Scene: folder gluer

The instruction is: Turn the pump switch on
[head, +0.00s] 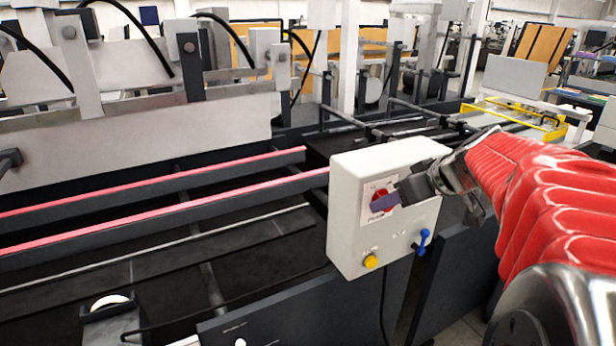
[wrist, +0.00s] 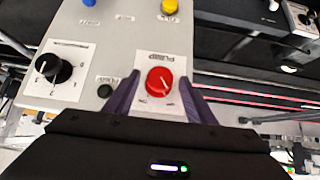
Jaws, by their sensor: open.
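The pump switch is a red round knob (wrist: 159,80) on a white plate marked PUMP, which appears upside down in the wrist view. A thin light pointer line crosses its face at a slant. My gripper (wrist: 158,77) is open, with one purple finger on each side of the knob and a visible gap to it. In the head view my gripper (head: 386,202) is in front of the light grey control box (head: 345,235), and its finger partly covers the red knob (head: 379,191). I cannot tell how deep the fingertips reach.
A black cable hangs below the box.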

